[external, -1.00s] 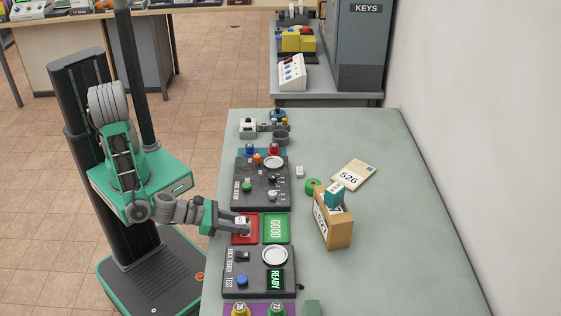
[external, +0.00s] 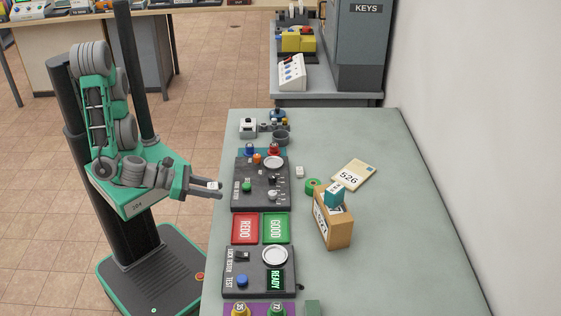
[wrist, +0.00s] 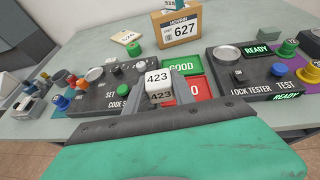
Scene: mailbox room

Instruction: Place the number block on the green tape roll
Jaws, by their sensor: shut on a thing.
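My gripper (external: 219,191) is shut on the white number block (external: 213,184) and holds it in the air just left of the table's edge. In the wrist view the block (wrist: 158,82) sits between the fingers and reads 423. The green tape roll (external: 313,185) lies on the table, right of the upper control panel and beside the cardboard box. It also shows in the wrist view as a small green ring (wrist: 134,47), well beyond the gripper. Its top looks bare.
An envelope marked 526 (external: 353,174) lies behind. Control panels (external: 262,184) and the red REDO (external: 245,229) and green GOOD (external: 276,228) trays line the near side. The table's right side is clear.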

